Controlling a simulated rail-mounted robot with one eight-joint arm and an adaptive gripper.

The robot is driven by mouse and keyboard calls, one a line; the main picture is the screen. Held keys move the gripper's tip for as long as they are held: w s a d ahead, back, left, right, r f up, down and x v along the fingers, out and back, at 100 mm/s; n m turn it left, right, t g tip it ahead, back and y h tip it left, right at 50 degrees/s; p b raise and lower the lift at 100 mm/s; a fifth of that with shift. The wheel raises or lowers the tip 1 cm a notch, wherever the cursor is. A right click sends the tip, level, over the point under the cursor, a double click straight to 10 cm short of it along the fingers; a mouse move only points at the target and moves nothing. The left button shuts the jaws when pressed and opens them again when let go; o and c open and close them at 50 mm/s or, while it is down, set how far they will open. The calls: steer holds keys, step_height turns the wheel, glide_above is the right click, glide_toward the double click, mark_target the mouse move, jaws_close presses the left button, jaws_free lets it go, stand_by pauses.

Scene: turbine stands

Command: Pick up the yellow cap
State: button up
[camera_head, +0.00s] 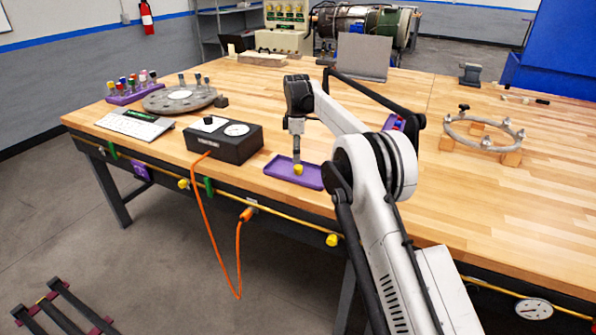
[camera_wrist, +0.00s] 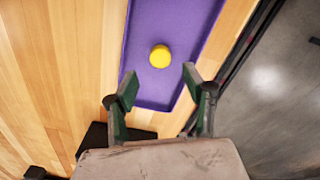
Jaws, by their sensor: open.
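The yellow cap (camera_head: 298,170) sits in a shallow purple tray (camera_head: 313,182) near the front edge of the wooden table. In the wrist view the yellow cap (camera_wrist: 160,56) is a round yellow disc lying on the floor of the purple tray (camera_wrist: 152,96). My gripper (camera_wrist: 158,80) is open, its two green-padded fingers spread apart. The cap shows beyond the fingertips, roughly centred between them. In the head view my gripper (camera_head: 297,156) points down above the tray. I cannot tell the exact height gap.
A black box with a dial (camera_head: 223,139) and an orange cable stands left of the tray. A grey disc (camera_head: 180,97) and a keyboard (camera_head: 134,124) lie farther left. A metal ring on wooden blocks (camera_head: 484,131) is at right. The table's front edge is close.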

mark_target(298, 167)
steer(key=shift+d+f+p, duration=0.2)
steer(key=shift+f+p, duration=0.1)
steer(key=shift+f, duration=2.85)
steer(key=shift+c, duration=0.3)
steer(key=c, duration=0.8)
